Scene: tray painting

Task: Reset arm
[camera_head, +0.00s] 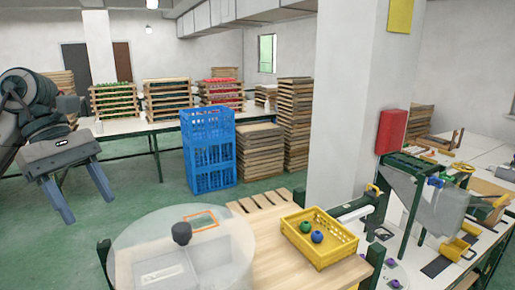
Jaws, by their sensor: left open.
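My left gripper (84,197) is at the left of the head view, raised above the green floor. Its two blue-grey fingers are spread apart and point down, with nothing between them. It is clear of the wooden table (275,262) and of the round translucent cover (228,243) in front. My right gripper is not in view. A yellow crate (319,262) stands on the wooden table, with a green ball-like piece (306,227) and a blue one (317,237) inside.
Blue stacked crates (209,150) stand on the floor behind the table. Wooden tray stacks (296,120) are beside them. A white pillar (345,100) rises behind the yellow crate. A workbench with a machine (440,205) is at right. Open floor (110,225) lies below the left gripper.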

